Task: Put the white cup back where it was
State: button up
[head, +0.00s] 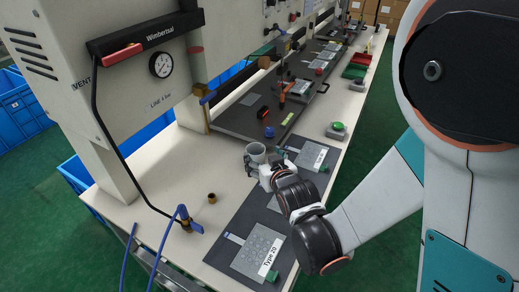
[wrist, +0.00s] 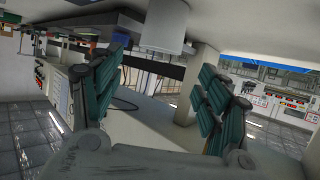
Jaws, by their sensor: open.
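Whether the gripper touches the cup I cannot tell.
A press (head: 150,70) with a gauge stands at the left. Dark mats with keypad plates (head: 262,250) line the bench's right edge. A small brass ring (head: 212,198) and a blue-handled valve (head: 187,220) are nearby. A green button box (head: 337,130) stands farther back.

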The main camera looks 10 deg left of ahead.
jog(key=shift+v, duration=1.1)
